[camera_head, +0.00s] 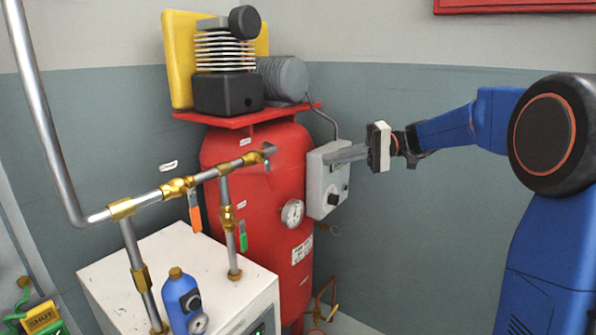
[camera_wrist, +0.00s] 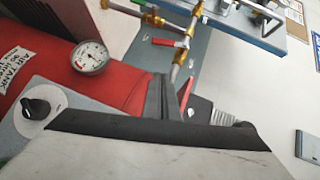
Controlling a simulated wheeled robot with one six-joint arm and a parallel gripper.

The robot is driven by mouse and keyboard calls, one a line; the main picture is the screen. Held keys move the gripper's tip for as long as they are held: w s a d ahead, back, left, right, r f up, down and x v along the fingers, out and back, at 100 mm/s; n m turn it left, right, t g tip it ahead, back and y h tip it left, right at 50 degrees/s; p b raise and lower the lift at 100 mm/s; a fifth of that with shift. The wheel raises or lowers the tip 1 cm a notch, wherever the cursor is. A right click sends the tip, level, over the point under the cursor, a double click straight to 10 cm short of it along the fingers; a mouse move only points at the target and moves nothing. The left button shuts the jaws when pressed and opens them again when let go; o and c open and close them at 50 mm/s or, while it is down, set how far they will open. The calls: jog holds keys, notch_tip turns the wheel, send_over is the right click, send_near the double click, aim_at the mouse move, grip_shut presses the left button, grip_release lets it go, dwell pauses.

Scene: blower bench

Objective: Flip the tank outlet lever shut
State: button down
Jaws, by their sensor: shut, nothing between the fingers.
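The red tank (camera_head: 225,148) stands in the middle of the head view, with a steel pipe (camera_head: 150,198) and brass fittings running left from it. A small grey part (camera_head: 268,152) sits at the pipe's tank end; whether it is the outlet lever is unclear. In the wrist view, a red handle (camera_wrist: 187,92) shows just right of my fingertips, partly hidden below, and may be that lever. My gripper (camera_head: 328,158) is shut and empty, pointing left in front of the grey control box, right of the pipe end. Its fingers also show in the wrist view (camera_wrist: 160,85).
The grey control box (camera_head: 325,180) with a black knob and a gauge (camera_head: 292,213) are close to my gripper. An orange lever (camera_head: 195,213) and a green lever (camera_head: 243,236) hang from the pipework above a white cabinet (camera_head: 120,268). Free space lies right of the tank.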

send_near(274, 184)
jog(key=w+a, duration=0.3)
jog(key=a, duration=0.1)
jog(key=shift+s+a+f, duration=0.1)
jog(key=shift+s+a, duration=0.95)
jog(key=shift+s, duration=0.15)
jog(key=shift+s+a+f, duration=0.1)
jog(key=shift+s+f, duration=0.05)
jog(key=shift+f, duration=0.1)
jog(key=shift+s+a+f+m+y, duration=0.3)
jog(key=shift+s+a+f+m, duration=0.1)
jog(key=shift+s+f, duration=0.1)
jog(key=shift+w, duration=0.1)
jog(key=shift+d, duration=0.1)
